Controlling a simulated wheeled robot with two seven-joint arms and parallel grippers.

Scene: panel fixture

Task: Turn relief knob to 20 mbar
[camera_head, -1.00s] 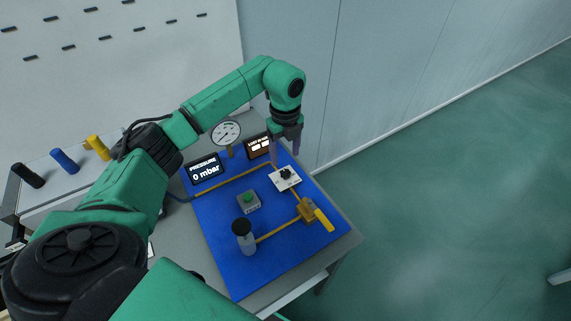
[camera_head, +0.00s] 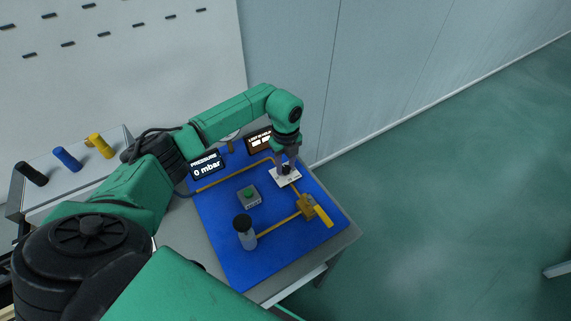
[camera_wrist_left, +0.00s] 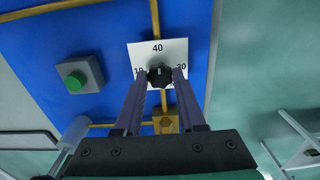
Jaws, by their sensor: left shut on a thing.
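The relief knob (camera_wrist_left: 160,78) is black and lobed and sits on a white dial plate (camera_wrist_left: 158,50). Its label 40 is at the top in the left wrist view, with smaller numbers on both sides partly covered. My left gripper (camera_wrist_left: 160,76) is shut on the knob, one finger on each side. In the head view the left gripper (camera_head: 287,162) comes down onto the dial plate (camera_head: 289,180) from above, and the knob is mostly hidden under it. The pressure display (camera_head: 207,166) reads 0 mbar. My right gripper is not in view.
The blue panel (camera_head: 225,235) also carries a green button (camera_head: 249,195), a black-capped cylinder (camera_head: 244,232), a yellow-handled valve (camera_head: 316,211), yellow pipes and a second display (camera_head: 259,140). A wall stands behind.

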